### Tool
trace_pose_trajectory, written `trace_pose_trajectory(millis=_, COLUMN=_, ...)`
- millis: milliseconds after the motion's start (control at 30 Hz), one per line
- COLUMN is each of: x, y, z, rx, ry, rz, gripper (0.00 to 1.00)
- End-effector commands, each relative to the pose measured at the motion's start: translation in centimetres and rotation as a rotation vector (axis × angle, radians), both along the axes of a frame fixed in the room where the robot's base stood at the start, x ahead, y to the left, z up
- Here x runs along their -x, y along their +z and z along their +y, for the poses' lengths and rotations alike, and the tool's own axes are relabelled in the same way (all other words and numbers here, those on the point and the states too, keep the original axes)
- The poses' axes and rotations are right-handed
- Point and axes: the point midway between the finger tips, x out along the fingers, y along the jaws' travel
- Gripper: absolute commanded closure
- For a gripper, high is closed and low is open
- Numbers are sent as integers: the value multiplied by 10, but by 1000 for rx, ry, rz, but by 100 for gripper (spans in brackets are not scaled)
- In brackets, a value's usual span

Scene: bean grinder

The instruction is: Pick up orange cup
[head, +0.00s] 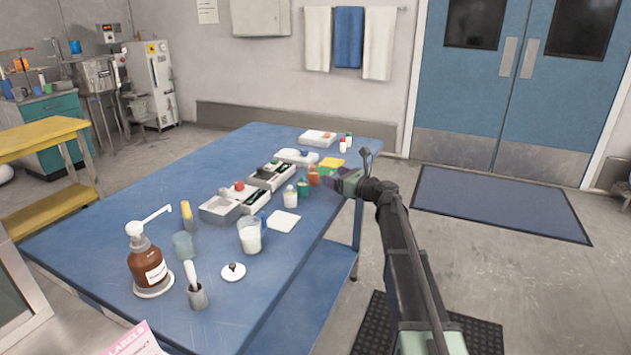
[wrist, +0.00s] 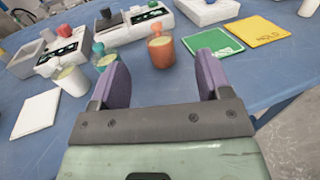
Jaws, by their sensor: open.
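The orange cup (wrist: 160,52) stands upright on the blue table, ahead of my gripper in the wrist view. It also shows in the head view (head: 314,177), small and just left of my gripper (head: 345,181). In the wrist view my gripper (wrist: 162,78) has its two purple fingers spread wide with nothing between them. The cup appears beyond the fingertips, roughly centred in the gap and apart from both fingers.
A teal container (wrist: 104,60) stands close left of the cup, with a white one (wrist: 72,80) farther left. Grinder-like devices (wrist: 134,26) stand behind. Green (wrist: 212,44) and yellow (wrist: 256,31) cards lie to the right. The blue table (head: 110,232) has bare room at left.

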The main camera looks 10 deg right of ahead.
Motion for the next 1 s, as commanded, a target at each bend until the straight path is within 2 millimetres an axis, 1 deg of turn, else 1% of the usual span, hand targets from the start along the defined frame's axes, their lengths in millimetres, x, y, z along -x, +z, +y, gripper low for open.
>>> trace_pose_trajectory(millis=33, x=-10, y=0, z=7, rx=1, ry=3, rz=-1, gripper=29)
trace_pose_trajectory(millis=133, x=-26, y=0, z=20, rx=1, ry=2, rz=0, gripper=29)
trace_pose_trajectory(millis=200, x=-31, y=0, z=24, rx=2, ry=2, rz=0, gripper=29)
trace_pose_trajectory(millis=367, x=-34, y=0, z=28, rx=2, ry=1, rz=0, gripper=29)
trace_pose_trajectory(millis=467, x=-45, y=-1, z=40, rx=2, ry=3, rz=-1, gripper=29)
trace_pose_trajectory(millis=600, x=-66, y=-1, z=57, rx=2, ry=2, rz=0, gripper=29)
trace_pose_trajectory(millis=700, x=-70, y=-1, z=62, rx=2, ry=2, rz=0, gripper=29)
trace_pose_trajectory(millis=833, x=-69, y=-1, z=61, rx=2, ry=1, rz=0, gripper=29)
trace_pose_trajectory(millis=867, x=-69, y=-1, z=61, rx=3, ry=1, rz=-1, gripper=30)
trace_pose_trajectory(millis=1000, x=-69, y=-1, z=61, rx=3, ry=1, rz=-1, gripper=52)
